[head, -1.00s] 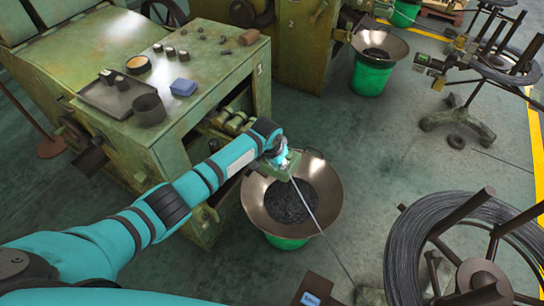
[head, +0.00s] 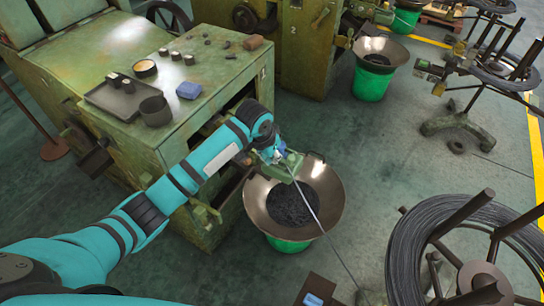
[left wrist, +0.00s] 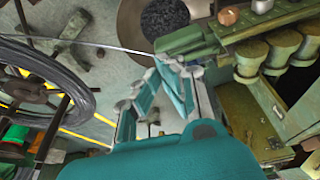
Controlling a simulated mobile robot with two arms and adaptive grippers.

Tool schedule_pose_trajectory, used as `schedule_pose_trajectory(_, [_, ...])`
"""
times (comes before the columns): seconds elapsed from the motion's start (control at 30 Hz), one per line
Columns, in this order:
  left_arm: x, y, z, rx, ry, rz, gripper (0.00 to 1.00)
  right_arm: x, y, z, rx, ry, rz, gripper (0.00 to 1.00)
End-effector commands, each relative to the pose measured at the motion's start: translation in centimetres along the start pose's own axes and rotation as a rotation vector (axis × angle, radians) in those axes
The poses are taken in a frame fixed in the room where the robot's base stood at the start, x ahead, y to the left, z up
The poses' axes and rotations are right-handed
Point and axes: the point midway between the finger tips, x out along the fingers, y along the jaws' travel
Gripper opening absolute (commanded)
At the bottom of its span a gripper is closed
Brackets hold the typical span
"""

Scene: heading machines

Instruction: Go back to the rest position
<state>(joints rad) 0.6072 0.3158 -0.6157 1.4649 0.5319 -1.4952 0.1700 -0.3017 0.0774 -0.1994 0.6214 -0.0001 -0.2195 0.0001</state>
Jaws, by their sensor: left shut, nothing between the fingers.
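My left arm reaches in from the left in the head view. My left gripper (head: 274,158) is at its end, beside the green machine's front and just above the far left rim of a wide metal pan (head: 330,208). The gripper is shut and empty; its fingers are small and partly hidden by the machine's green bracket in the head view. The fingers also show in the left wrist view (left wrist: 168,72), close to the green machine parts and the wire. My right gripper is not in view.
A thin wire (head: 325,230) runs past the pan. A wire coil (head: 415,235) stands at right. Floor between the pan and far machine is clear.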

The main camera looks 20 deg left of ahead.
Motion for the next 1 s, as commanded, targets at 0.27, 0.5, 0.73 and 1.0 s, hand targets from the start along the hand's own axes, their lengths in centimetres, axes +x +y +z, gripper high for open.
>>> schedule_pose_trajectory(0.27, [0.0,0.0,0.0,0.000,0.000,0.000,0.00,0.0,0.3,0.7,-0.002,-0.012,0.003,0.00])
schedule_pose_trajectory(0.5, [5.0,-0.3,2.9,-0.049,-0.010,0.011,0.00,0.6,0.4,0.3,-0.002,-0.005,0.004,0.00])
schedule_pose_trajectory(0.73, [17.7,-1.0,13.9,-0.159,-0.032,-0.005,0.00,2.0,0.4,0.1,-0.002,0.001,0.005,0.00])
schedule_pose_trajectory(1.0, [27.8,0.8,31.9,-0.207,-0.096,-0.048,0.00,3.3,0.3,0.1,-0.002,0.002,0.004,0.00])
